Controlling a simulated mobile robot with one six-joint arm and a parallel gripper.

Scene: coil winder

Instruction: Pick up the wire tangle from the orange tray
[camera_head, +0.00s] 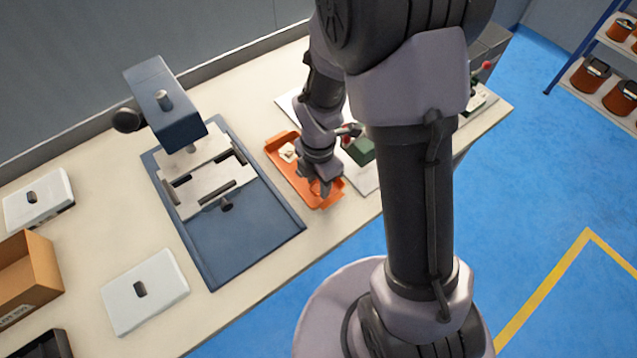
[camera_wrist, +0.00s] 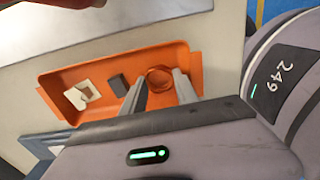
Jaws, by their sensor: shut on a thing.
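The orange tray (camera_head: 279,143) lies on the bench under my gripper; it also shows in the wrist view (camera_wrist: 186,56). The wire tangle (camera_wrist: 159,77) is a small copper-coloured loop at the tray's right end in the wrist view. My gripper (camera_wrist: 159,84) points down into the tray, with its two fingers on either side of the tangle, and is shut on it. The fingers hide part of the loop. In the head view my gripper (camera_head: 322,190) is over the tray's near end, and the tangle is hard to make out there.
In the tray also lie a white piece with a brown patch (camera_wrist: 82,94) and a dark grey block (camera_wrist: 119,85). A blue winding machine (camera_head: 240,240) stands left of the tray. A white board with a green part (camera_head: 360,151) lies to the right. White plates and a cardboard box (camera_head: 28,272) are further left.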

